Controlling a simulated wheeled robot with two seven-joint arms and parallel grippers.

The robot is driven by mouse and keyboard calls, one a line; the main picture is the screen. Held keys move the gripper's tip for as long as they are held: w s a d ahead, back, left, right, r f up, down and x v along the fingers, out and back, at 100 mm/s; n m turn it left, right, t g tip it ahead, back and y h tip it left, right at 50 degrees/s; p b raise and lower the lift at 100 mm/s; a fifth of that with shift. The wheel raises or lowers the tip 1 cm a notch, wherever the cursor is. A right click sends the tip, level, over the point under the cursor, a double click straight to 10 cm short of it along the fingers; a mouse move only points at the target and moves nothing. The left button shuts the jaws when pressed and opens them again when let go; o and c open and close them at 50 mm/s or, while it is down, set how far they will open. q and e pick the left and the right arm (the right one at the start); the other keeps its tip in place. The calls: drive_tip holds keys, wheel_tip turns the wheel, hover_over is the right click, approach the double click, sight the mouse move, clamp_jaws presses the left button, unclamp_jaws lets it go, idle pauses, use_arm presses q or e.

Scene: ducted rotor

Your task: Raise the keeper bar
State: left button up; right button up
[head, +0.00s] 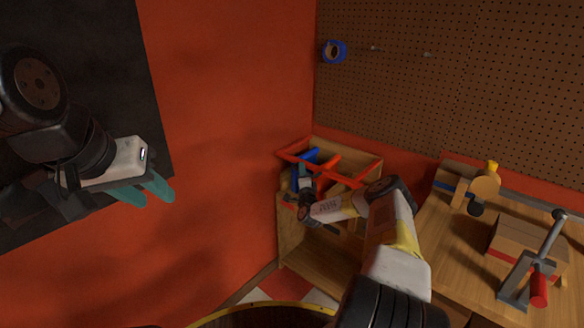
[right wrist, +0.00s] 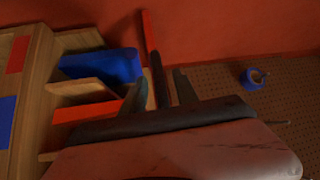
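A wooden rack (head: 335,262) stands in the far corner with red bars (head: 345,179) across its top. I cannot tell for certain which bar is the keeper bar. My right gripper (head: 303,178) is at the rack's top, among the bars and a blue part (head: 311,155). In the right wrist view its two fingers (right wrist: 163,88) stand apart, with a narrow dark bar between them. A red bar (right wrist: 148,36) stands beyond. Contact with the dark bar is unclear. My left gripper (head: 146,190) is raised at the left before the red wall, its teal fingers apart and empty.
A workbench (head: 450,245) at the right carries a cardboard box (head: 523,248), a red-handled lever clamp (head: 538,288) and a yellow-topped wooden device (head: 484,185). A pegboard (head: 450,70) holds blue tape (head: 334,52). Inside the rack, a blue bin (right wrist: 103,66) sits near a red block (right wrist: 82,112).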

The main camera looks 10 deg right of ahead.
drive_tip(key=shift+w, duration=0.15)
clamp_jaws()
idle(1.4)
